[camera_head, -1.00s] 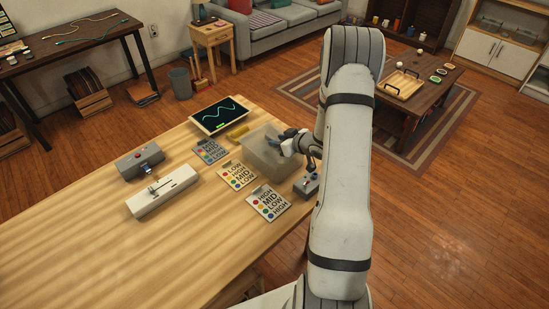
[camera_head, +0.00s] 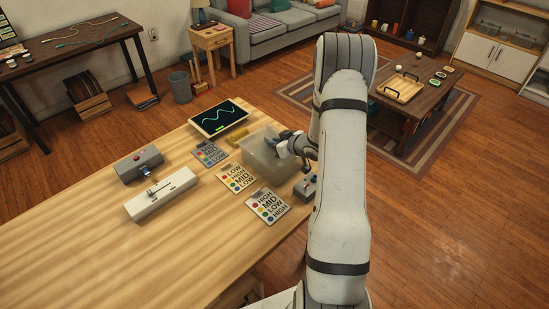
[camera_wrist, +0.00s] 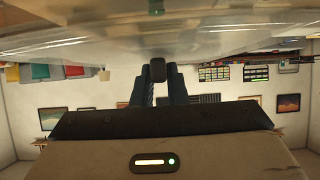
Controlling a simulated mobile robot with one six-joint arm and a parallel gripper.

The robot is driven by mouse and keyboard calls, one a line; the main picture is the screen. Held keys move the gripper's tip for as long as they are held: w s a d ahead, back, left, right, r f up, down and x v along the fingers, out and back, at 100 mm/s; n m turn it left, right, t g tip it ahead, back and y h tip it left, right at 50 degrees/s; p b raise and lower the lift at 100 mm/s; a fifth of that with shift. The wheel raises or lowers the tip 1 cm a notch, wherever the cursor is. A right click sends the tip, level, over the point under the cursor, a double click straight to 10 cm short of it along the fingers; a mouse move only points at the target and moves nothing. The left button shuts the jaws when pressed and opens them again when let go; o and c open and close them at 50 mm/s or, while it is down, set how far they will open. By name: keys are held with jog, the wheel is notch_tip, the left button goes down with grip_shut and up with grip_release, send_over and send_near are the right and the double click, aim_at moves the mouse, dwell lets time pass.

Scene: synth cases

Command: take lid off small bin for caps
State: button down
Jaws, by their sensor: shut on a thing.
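The small bin (camera_head: 268,155) is a translucent, pale box near the right edge of the wooden table. My gripper (camera_head: 283,141) is at its top right side, partly hiding it. In the wrist view my gripper (camera_wrist: 158,85) is shut on a small dark knob (camera_wrist: 158,69). The knob adjoins a broad clear sheet, which looks like the lid (camera_wrist: 90,45), across the top of that view. I cannot tell whether the lid touches the bin's rim or is apart from it.
Several cards (camera_head: 236,177) lie in front. A small grey control box (camera_head: 307,187) is close to my arm. The table's front left (camera_head: 90,240) is clear.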

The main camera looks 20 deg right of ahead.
jog(key=shift+r, duration=0.15)
jog(key=shift+r+p, duration=0.8)
jog(key=shift+r, duration=0.1)
jog(key=shift+r+p, duration=0.4)
jog(key=shift+r, duration=0.2)
jog(key=shift+a, duration=0.1)
